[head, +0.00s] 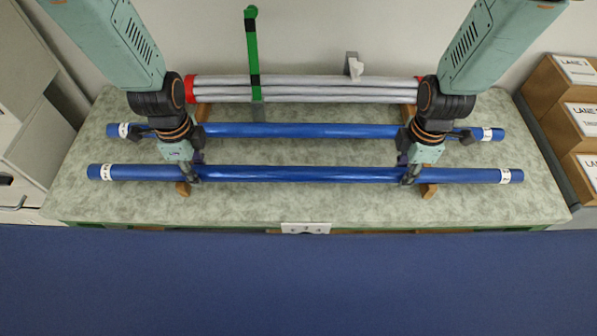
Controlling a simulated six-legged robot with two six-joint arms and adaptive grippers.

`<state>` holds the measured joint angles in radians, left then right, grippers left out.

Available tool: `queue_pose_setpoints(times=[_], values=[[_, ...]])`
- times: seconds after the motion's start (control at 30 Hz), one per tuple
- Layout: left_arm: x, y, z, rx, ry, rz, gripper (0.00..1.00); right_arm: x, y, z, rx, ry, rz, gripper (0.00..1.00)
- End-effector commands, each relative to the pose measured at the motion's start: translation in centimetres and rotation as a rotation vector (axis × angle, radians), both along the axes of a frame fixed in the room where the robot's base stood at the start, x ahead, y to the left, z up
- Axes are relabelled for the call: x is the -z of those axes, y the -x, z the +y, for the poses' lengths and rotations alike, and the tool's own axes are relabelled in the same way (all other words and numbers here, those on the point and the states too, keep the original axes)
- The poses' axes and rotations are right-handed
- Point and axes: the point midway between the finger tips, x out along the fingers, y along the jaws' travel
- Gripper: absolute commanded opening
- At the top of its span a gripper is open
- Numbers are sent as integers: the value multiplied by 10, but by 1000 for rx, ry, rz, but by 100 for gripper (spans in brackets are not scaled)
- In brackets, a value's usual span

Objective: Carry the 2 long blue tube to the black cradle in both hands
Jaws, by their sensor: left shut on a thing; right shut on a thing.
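Two long blue tubes with white end labels lie left to right over the pale green bench top. The front blue tube (300,174) is the longer-looking one. The rear blue tube (300,131) runs parallel behind it, partly hidden by my wrists. My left gripper (191,174) is shut on the front tube left of its middle. My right gripper (409,175) is shut on the same tube right of its middle. The tube looks level; I cannot tell whether it touches its wooden supports. I cannot make out a black cradle.
A bundle of grey rods (320,95) with red ends lies at the back, with a green strap (252,60) across it. Wooden supports (428,190) show below the tubes. A numbered card (305,228) is on the front edge. Labelled boxes (570,110) stand right.

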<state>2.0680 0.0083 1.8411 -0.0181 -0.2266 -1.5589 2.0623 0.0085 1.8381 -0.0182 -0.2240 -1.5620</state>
Motion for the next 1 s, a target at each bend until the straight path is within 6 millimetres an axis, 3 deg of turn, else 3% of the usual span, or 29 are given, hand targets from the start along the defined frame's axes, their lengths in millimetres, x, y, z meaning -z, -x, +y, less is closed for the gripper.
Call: queue_pose_setpoints(times=[0.37, 1.0], values=[[-5, 0, 0, -1, 0, 1, 0, -6, 0, 0, -1, 0, 0, 0], [-50, 0, 0, -1, 0, 0, 0, -51, 0, 0, -1, 0, 0, 0]])
